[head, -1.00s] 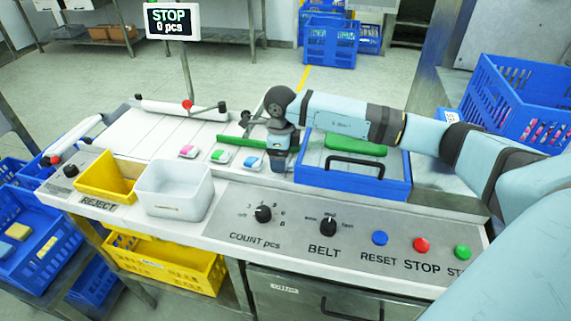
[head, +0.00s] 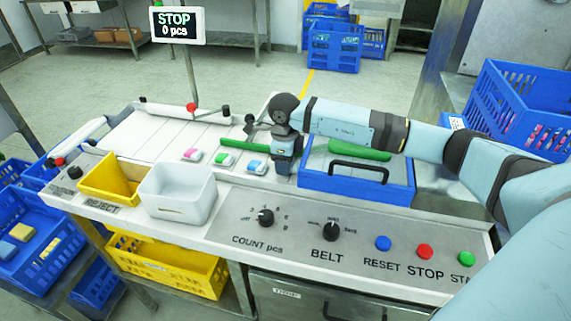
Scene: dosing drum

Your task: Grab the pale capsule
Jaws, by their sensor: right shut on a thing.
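My right gripper (head: 285,168) points down at the right end of a row of small capsules on the white console top, just left of the blue tray. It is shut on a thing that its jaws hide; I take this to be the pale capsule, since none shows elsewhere. To its left lie a blue-and-white capsule (head: 256,167), a green-and-white capsule (head: 224,160) and a pink-and-white capsule (head: 192,155), apart from each other. My left gripper is out of view.
The blue tray (head: 357,186) with a black handle stands close right of the gripper. A white bin (head: 177,195) and a yellow reject bin (head: 108,183) stand at the left. Dials and buttons line the front panel (head: 290,243). A green bar (head: 243,146) lies behind the capsules.

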